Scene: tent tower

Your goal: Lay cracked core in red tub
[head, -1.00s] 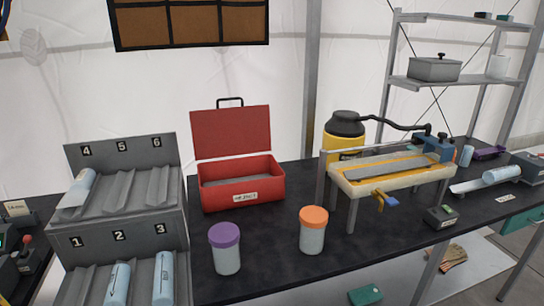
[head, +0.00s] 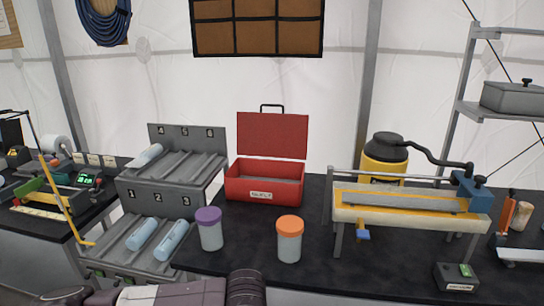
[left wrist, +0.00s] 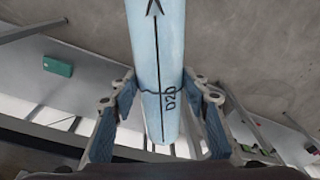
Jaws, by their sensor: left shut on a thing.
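My left gripper (left wrist: 158,88) is shut on a pale blue core (left wrist: 157,50) in the left wrist view. A dark line runs across the core between the fingers, beside a lengthwise line and a label that looks like D2b. In the head view my left arm crosses the bottom edge; its gripper and the held core are out of that view. The red tub (head: 265,190) stands on the black bench with its lid (head: 272,135) raised at the back. Its grey inside looks empty from here. My right gripper is not in view.
A grey numbered rack (head: 130,198) left of the tub holds several blue cores. A purple-lidded jar (head: 210,228) and an orange-lidded jar (head: 289,238) stand in front of the tub. A cutting rig (head: 410,208) stands to the right. Bare bench lies between tub and rig.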

